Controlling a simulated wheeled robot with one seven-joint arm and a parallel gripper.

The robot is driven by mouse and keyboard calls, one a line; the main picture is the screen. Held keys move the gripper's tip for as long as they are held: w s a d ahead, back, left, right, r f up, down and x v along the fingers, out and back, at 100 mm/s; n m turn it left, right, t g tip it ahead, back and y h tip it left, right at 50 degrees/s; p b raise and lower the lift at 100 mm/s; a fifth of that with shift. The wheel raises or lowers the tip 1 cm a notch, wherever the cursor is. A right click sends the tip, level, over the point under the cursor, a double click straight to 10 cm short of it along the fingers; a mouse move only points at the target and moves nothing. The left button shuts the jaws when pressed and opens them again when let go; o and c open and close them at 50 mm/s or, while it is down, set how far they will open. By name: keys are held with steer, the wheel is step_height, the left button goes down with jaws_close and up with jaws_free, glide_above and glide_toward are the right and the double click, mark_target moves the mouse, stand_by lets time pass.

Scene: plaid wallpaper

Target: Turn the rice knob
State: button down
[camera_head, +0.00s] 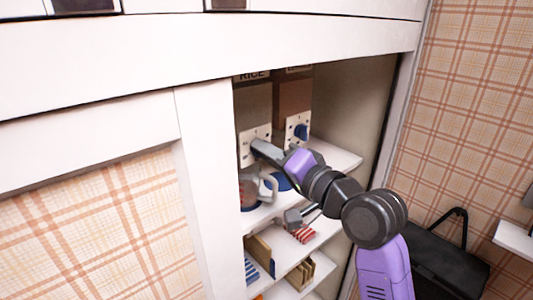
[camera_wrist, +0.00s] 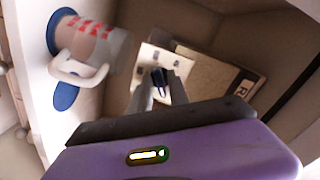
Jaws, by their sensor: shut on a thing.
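The rice dispenser (camera_head: 255,106) stands in the open cupboard, with "RICE" partly readable at its top. Its pale dial plate (camera_head: 243,153) faces out at its lower front. My gripper (camera_head: 257,146) reaches in from the right and its tip is at this plate. In the wrist view the dark blue rice knob (camera_wrist: 158,80) sits between the two fingertips of my gripper (camera_wrist: 161,88), which is shut on it. The head view hides the knob behind the gripper. The dispenser (camera_wrist: 215,85) appears turned on its side in the wrist view, with the letter R at right.
A second dispenser (camera_head: 294,95) with a blue knob (camera_head: 302,132) stands close on the right. A jug (camera_head: 252,190) with a handle sits below; it also shows in the wrist view (camera_wrist: 88,52). Shelves, a white post (camera_head: 208,170) and a black bag (camera_head: 440,262) are nearby.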

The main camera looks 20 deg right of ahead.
steer(key=shift+f+n+b, duration=0.1)
steer(key=shift+n+b, duration=2.15)
steer(key=shift+n, duration=3.45)
steer(key=c, duration=1.5)
jaws_free()
steer(key=b+v, duration=0.1)
steer(key=v, duration=0.7)
